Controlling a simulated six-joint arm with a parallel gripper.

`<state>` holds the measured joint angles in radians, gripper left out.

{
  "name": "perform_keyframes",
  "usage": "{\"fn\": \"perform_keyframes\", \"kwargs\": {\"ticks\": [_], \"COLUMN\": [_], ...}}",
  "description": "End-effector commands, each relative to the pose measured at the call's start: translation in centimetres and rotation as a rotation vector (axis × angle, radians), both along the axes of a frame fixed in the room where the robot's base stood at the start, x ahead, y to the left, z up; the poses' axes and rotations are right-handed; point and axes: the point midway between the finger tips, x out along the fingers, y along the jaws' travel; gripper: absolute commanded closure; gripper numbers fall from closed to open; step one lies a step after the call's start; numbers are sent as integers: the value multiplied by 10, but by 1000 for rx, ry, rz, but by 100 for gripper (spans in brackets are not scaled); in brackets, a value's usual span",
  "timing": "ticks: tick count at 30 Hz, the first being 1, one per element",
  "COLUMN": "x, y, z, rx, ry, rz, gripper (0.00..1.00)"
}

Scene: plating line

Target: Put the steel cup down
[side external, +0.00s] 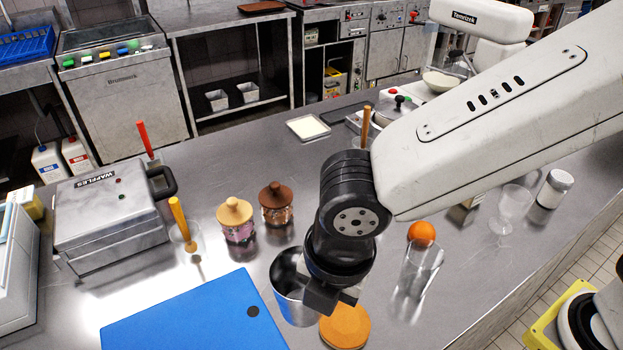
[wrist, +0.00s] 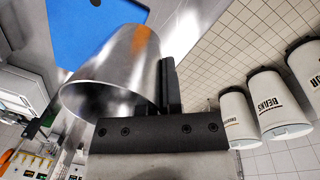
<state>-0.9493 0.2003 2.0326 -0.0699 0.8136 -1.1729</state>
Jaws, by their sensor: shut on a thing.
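The steel cup (side external: 293,296) is in the front middle of the side view, partly hidden behind my gripper. My gripper (side external: 328,298) is shut on its right-hand side. The cup's mouth faces up, and I see into it from the side view. In the wrist view the steel cup (wrist: 118,72) fills the upper left, with the dark fingers of my gripper (wrist: 170,88) at its wall. I cannot tell whether the cup's base touches the counter.
A blue board (side external: 190,315) lies left of the cup. A round orange-brown lid (side external: 345,326) is close at its right. A clear glass (side external: 416,268) and an orange (side external: 421,233) stand further right. Two lidded jars (side external: 238,222) stand behind, near a waffle iron (side external: 108,215).

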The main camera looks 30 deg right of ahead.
Motion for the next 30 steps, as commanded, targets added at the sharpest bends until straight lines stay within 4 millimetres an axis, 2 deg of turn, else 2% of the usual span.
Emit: {"fn": "perform_keyframes", "kwargs": {"ticks": [13,30], "x": [4,52], "y": [10,55], "z": [-4,-33], "rx": [-1,-1], "ry": [0,0], "rz": [7,7], "gripper": [100,100]}}
